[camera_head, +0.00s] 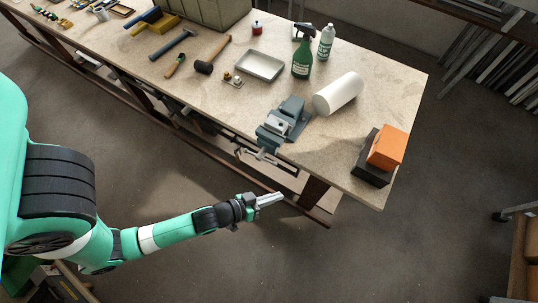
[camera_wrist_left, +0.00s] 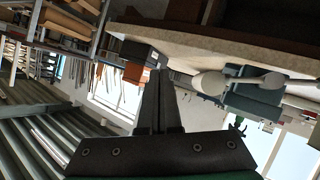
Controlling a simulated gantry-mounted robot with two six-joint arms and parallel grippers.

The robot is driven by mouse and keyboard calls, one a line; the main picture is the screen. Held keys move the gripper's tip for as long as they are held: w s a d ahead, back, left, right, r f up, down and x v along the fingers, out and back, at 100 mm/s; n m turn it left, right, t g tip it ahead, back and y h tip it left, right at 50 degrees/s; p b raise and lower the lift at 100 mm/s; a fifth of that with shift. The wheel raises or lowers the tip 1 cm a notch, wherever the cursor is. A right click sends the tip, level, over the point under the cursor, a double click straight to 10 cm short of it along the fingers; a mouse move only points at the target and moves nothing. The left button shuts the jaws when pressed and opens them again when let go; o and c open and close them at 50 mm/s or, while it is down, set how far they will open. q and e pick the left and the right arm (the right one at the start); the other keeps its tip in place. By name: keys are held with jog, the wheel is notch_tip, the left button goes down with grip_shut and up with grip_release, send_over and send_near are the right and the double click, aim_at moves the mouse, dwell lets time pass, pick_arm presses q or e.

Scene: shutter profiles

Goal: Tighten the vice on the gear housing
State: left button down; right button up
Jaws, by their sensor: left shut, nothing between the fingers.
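The blue-grey vice (camera_head: 293,108) is mounted at the front edge of the workbench, with its screw and handle (camera_head: 262,154) sticking out past the edge. A small light metal part shows at its jaws, too small to tell whether it is the gear housing. My left gripper (camera_head: 270,199) is shut and empty, off the bench in front of the vice and apart from its handle. In the left wrist view, the closed fingers (camera_wrist_left: 158,100) point up and the vice (camera_wrist_left: 255,98) is at the right, its rounded handle end nearest. My right gripper is not in view.
The workbench (camera_head: 405,95) holds a white paper roll (camera_head: 338,93), a green spray bottle (camera_head: 302,55), a metal tray (camera_head: 260,65), a mallet (camera_head: 213,55), and an orange box (camera_head: 386,148) on a dark one. The floor space around my left gripper is open.

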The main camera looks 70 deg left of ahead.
pick_arm(q)
jog(key=s+a+r+n+y, duration=0.2)
jog(key=s+a+r+y, duration=0.2)
jog(key=a+r, duration=0.4)
jog(key=n+g+y+p, duration=0.1)
jog(key=g+y, duration=0.1)
send_over(262, 154)
jog(key=s+d, duration=0.1)
jog(key=d, duration=0.2)
notch_tip(262, 154, down, 6)
jog(key=f+b, duration=0.1)
jog(key=f, duration=0.1)
jog(key=d+f+b, duration=0.1)
jog(key=f, duration=0.1)
jog(key=shift+w+b, duration=0.35)
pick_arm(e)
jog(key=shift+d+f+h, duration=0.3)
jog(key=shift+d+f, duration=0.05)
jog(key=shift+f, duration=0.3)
pick_arm(q)
jog(key=shift+r, duration=0.1)
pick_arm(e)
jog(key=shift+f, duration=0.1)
